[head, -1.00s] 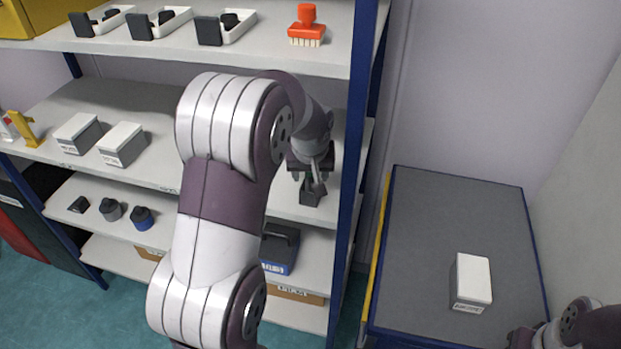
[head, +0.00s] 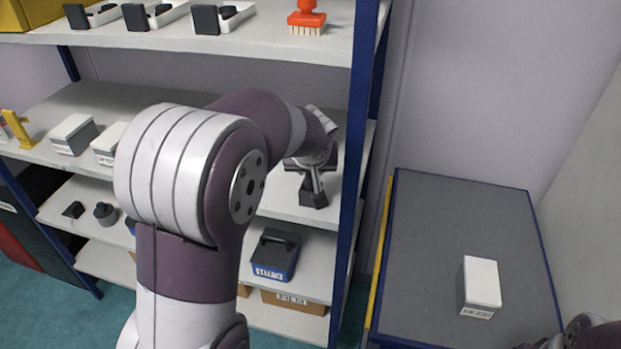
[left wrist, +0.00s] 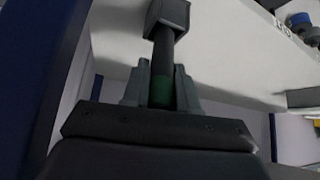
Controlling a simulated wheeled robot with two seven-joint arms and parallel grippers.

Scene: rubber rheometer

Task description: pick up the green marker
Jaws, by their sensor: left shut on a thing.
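The green marker (left wrist: 162,84) shows in the left wrist view as a dark upright stick with a green band, between my left gripper's fingers. My left gripper (left wrist: 161,82) is shut on it. The marker's far end meets a dark grey block (left wrist: 168,15). In the head view, my left gripper (head: 317,180) is at the right end of the middle shelf, just above the dark block (head: 314,198). I cannot tell whether the block rests on the shelf. The marker is too small to make out clearly there. My right gripper is barely visible at the bottom right edge.
The blue shelf post (head: 354,180) stands close to the right of my left gripper. A grey table (head: 450,225) bears a white-lidded box (head: 481,285).

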